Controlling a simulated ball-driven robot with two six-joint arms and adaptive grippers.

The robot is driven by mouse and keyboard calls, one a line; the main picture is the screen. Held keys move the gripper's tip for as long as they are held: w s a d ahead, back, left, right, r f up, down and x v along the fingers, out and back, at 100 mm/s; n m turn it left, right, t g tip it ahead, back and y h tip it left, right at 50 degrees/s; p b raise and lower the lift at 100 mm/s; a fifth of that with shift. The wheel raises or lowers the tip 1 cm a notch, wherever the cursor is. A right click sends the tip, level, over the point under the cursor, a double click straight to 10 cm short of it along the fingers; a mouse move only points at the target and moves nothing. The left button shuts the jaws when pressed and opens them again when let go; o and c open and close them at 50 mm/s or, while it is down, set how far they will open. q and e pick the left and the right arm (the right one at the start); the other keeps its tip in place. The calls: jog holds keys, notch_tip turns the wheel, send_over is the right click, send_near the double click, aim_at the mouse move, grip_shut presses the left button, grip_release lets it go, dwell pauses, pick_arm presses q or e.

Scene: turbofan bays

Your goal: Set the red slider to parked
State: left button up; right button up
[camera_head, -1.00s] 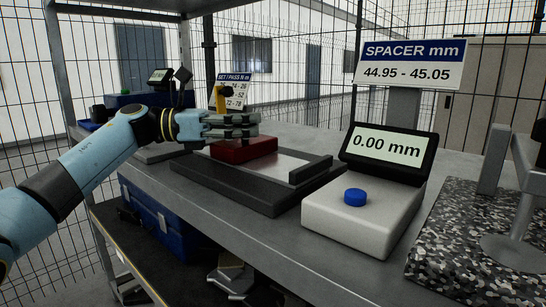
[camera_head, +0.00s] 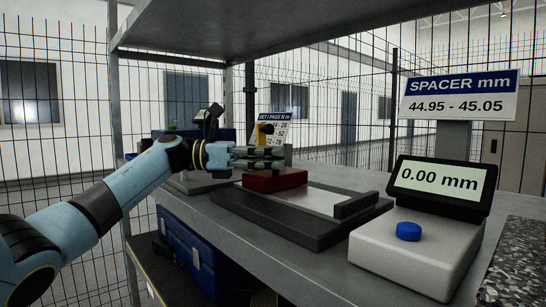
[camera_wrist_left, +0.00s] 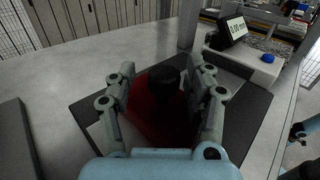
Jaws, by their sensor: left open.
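The red slider (camera_head: 275,181) is a red block on a dark base plate (camera_head: 258,216) with a pale track to its right and a raised black stop at the right end. My left gripper (camera_head: 280,157) is just above the slider in the head view. In the left wrist view, the open fingers of my left gripper (camera_wrist_left: 163,72) are on either side of a black knob (camera_wrist_left: 166,80) on the red slider (camera_wrist_left: 147,112). I cannot tell whether they touch the knob. No parked mark is readable.
A measuring device (camera_head: 415,250) with a blue button and a 0.00 mm display stands to the right of the plate. A spacer sign (camera_head: 460,97) stands behind it. A shelf (camera_head: 290,25) hangs overhead. A blue toolbox (camera_head: 188,258) sits below the bench.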

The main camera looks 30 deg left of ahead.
pick_arm(q)
jog(key=shift+s+a, duration=0.15)
jog(key=shift+a, duration=0.15)
jog(key=v, duration=1.1)
jog(key=shift+s, duration=0.1)
jog(key=shift+a+r, duration=0.1)
jog(key=shift+a, duration=0.05)
